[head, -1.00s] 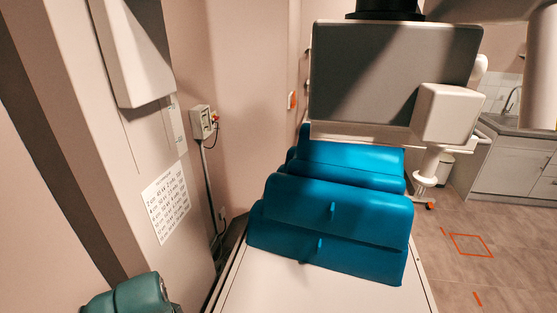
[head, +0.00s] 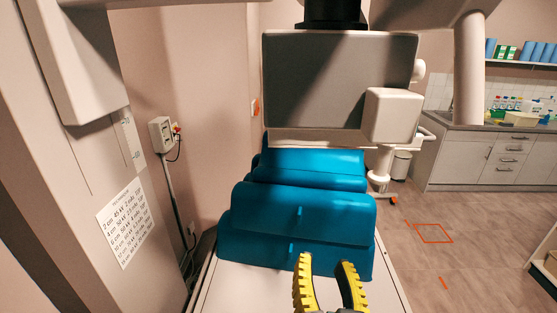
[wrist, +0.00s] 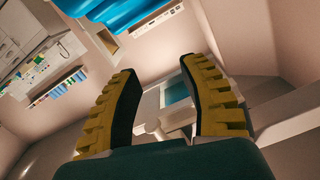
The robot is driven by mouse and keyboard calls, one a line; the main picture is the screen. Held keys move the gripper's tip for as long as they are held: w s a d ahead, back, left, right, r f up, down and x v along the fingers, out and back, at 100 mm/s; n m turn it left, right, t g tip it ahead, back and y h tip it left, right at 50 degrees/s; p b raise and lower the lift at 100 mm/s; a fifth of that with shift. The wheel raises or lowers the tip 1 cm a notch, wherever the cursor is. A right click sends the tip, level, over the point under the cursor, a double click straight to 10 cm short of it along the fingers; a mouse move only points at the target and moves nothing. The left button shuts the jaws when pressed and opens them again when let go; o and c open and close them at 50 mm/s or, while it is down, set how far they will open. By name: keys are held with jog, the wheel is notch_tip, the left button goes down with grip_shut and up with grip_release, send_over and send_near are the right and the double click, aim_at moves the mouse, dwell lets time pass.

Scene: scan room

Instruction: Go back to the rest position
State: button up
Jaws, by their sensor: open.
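My gripper (head: 328,264) shows at the bottom of the head view, with two yellow ridged fingers spread apart and nothing between them. It appears in front of the near end of the blue cushions (head: 300,213) on the white table (head: 245,290). In the wrist view my gripper (wrist: 167,82) is also open and empty. That view is turned, with a blue cushion edge (wrist: 125,12) at the top and walls beyond the fingers.
A large grey panel with a white housing (head: 340,82) hangs over the far cushions. A wall control box (head: 162,134) is at left. Cabinets and a counter (head: 480,155) stand at right. The floor there, with an orange marked square (head: 434,233), is clear.

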jog(key=s+r+n+t, duration=0.2)
jog(key=s+r+t, duration=0.2)
jog(key=s+r, duration=0.4)
notch_tip(320, 180, up, 24)
jog(key=p, duration=2.1)
jog(key=shift+w+n+t, duration=0.4)
jog(key=shift+w, duration=0.05)
